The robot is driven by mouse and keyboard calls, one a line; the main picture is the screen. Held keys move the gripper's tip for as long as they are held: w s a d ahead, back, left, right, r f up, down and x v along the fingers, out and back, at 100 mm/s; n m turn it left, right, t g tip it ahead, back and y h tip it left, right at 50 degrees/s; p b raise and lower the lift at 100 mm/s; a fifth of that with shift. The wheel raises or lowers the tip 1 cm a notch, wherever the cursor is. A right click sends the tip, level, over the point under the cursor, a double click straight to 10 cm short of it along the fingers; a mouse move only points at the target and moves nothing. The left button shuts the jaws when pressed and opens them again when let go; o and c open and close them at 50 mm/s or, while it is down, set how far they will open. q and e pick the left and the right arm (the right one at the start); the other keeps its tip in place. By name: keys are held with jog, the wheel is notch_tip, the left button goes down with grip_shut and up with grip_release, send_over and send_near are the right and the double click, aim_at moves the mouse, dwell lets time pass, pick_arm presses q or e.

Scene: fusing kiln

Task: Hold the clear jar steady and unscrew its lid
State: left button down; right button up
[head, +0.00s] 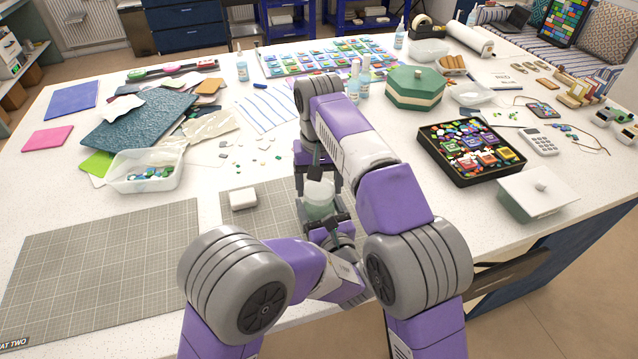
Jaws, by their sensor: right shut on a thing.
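The clear jar (319,207) stands upright above the small grey cutting mat, pale green in its body, with a whitish lid (320,187) on top. My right gripper (309,174) comes down from above with dark fingers at the lid and is shut on it. My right forearm hides part of this from above. My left gripper (327,224) is low at the near side of the jar, its dark fingers beside the lower body. Whether they touch or press the glass is not clear.
A white block (243,199) lies left of the jar on the small mat (233,219). A large grid mat (100,265) lies at the left. A clear tub (145,182) of glass bits stands behind it.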

aim_at(319, 188)
jog(key=shift+r, duration=2)
pick_arm(q)
grip_release()
